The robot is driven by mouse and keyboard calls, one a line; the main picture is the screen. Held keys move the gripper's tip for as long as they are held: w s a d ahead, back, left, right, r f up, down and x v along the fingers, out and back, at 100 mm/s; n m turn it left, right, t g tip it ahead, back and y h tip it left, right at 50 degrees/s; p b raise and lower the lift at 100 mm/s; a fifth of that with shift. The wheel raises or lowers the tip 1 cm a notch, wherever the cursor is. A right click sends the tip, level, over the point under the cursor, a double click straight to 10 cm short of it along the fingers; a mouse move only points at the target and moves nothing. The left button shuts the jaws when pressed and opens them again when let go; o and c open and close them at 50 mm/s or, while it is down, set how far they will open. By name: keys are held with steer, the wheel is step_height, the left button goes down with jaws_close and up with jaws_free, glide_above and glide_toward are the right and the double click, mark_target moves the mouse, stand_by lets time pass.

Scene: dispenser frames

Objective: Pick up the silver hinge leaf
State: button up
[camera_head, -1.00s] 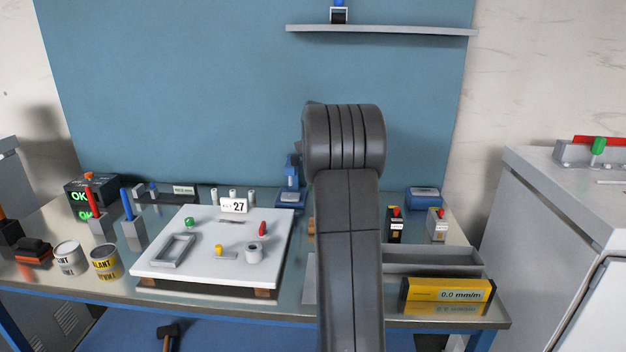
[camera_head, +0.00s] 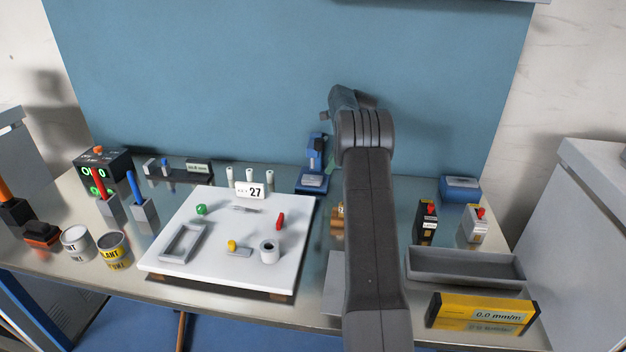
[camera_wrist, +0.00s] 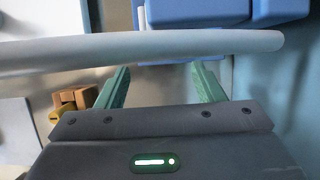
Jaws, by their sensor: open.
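A thin flat silver piece, likely the hinge leaf (camera_head: 246,209), lies on the white board (camera_head: 210,275) towards its back edge, between a green knob (camera_head: 201,209) and a red piece (camera_head: 280,220). A second small grey plate with a yellow knob (camera_head: 232,245) lies nearer the front. My gripper (camera_wrist: 160,70) shows in the wrist view with its two green fingers apart and nothing between them. It is away from the board. In the head view my arm hides most or all of it. The hinge leaf cannot be made out in the wrist view.
A grey tray (camera_head: 465,268) and yellow level (camera_head: 482,313) are at right. Cans (camera_head: 113,248) stand left.

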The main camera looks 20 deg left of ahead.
mark_target(322, 179)
steer(key=shift+p+x, duration=0.8)
steer(key=shift+x, duration=2.5)
steer(key=shift+w, duration=0.15)
steer(key=c, duration=1.2)
